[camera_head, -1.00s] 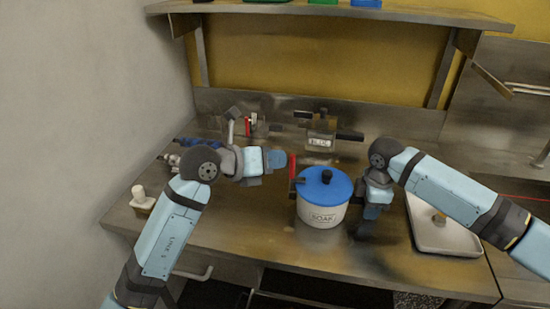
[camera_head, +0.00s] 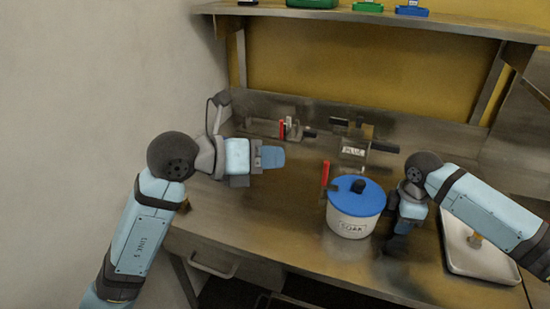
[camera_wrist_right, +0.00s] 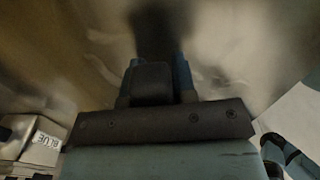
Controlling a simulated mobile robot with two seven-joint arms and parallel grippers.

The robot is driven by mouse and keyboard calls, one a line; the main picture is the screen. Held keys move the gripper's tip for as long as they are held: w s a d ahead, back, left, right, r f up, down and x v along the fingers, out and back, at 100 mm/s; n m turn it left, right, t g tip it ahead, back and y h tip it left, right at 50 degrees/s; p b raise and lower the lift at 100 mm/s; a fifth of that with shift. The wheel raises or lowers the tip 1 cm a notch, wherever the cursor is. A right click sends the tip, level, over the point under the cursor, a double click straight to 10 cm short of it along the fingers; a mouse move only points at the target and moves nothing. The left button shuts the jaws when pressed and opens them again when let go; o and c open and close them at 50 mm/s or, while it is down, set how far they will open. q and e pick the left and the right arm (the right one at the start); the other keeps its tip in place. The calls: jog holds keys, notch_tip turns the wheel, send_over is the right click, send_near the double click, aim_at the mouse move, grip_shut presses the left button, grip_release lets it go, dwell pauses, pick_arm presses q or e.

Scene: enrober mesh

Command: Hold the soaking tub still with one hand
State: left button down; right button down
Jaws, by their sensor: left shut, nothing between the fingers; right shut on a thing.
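The soaking tub (camera_head: 354,226) is a white round pot marked SOAK with a blue lid (camera_head: 352,199). It stands upright on the steel counter in the head view. My left gripper (camera_head: 271,157) is shut and empty, above the counter to the left of the tub.
A red upright bar (camera_head: 325,174) stands at the tub's left edge. A holder marked BLUE (camera_head: 354,152) is at the back. A white tray (camera_head: 470,262) lies right of my right gripper. The counter (camera_head: 270,210) left of the tub is clear.

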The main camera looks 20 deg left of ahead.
jog(key=c, duration=0.8)
grip_release()
jog(key=shift+c, duration=0.2)
